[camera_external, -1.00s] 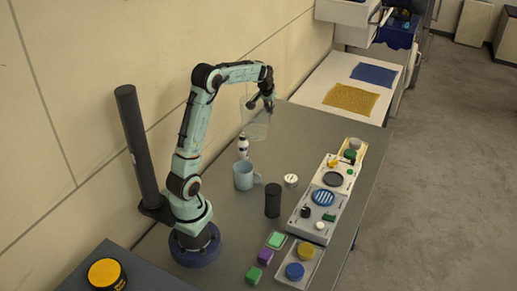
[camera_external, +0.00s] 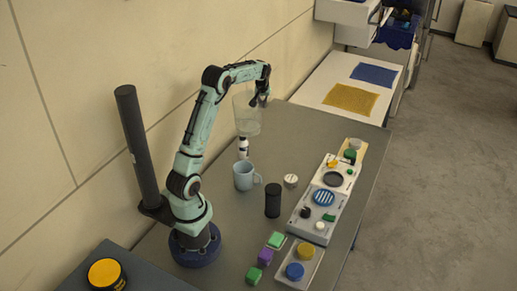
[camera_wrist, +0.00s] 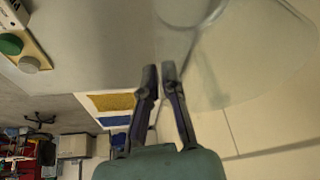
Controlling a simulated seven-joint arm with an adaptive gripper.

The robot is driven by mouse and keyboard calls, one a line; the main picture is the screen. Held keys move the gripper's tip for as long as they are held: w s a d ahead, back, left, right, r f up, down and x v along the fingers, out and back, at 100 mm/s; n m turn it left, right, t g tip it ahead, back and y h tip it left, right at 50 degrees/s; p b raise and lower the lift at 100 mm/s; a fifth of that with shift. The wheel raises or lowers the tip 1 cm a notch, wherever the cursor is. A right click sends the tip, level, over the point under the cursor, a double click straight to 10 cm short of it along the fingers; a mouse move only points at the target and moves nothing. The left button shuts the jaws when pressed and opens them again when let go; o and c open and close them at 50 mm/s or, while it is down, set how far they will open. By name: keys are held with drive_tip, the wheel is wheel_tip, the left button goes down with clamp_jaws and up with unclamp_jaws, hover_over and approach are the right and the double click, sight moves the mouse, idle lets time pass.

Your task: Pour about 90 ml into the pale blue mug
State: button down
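The pale blue mug (camera_external: 243,178) stands upright on the grey table, its handle to the right. A clear jug (camera_external: 246,118) hangs well above the table, beyond the mug and roughly upright. It fills the upper right of the wrist view (camera_wrist: 255,65). My gripper (camera_external: 263,100) is at the jug's right side. In the wrist view the fingertips (camera_wrist: 159,70) are close together at what looks like the jug's thin handle. The liquid level in the jug cannot be made out, and the mug's inside is too small to read.
A white bottle (camera_external: 243,147) stands just behind the mug, below the jug. A black cylinder (camera_external: 272,201) and a white round item (camera_external: 291,180) stand to the mug's right. Panels with knobs (camera_external: 323,198) line the right edge. The far table top is clear.

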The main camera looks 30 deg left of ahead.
drive_tip(key=s+d+f+t+y, duration=0.3)
drive_tip(key=s+t, duration=0.5)
drive_tip(key=t, duration=0.3)
drive_tip(key=shift+s+d+f+y, duration=0.2)
drive_tip(key=shift+f+y, duration=0.35)
drive_tip(key=shift+y, duration=0.35)
drive_tip(key=shift+f+t, duration=0.15)
drive_tip(key=shift+t, duration=0.15)
drive_tip(key=shift+s+d+f+t+y, duration=0.2)
drive_tip(key=shift+s+f+t+y, duration=0.2)
drive_tip(key=shift+t, duration=0.4)
drive_tip(key=shift+w+a+f, duration=0.1)
drive_tip(key=shift+w+a, duration=0.1)
drive_tip(key=shift+w, duration=0.05)
idle(0.6)
drive_tip(key=shift+s+d+f+t, duration=0.15)
drive_tip(key=shift+s+f+t, duration=0.15)
drive_tip(key=shift+t, duration=0.2)
idle(1.3)
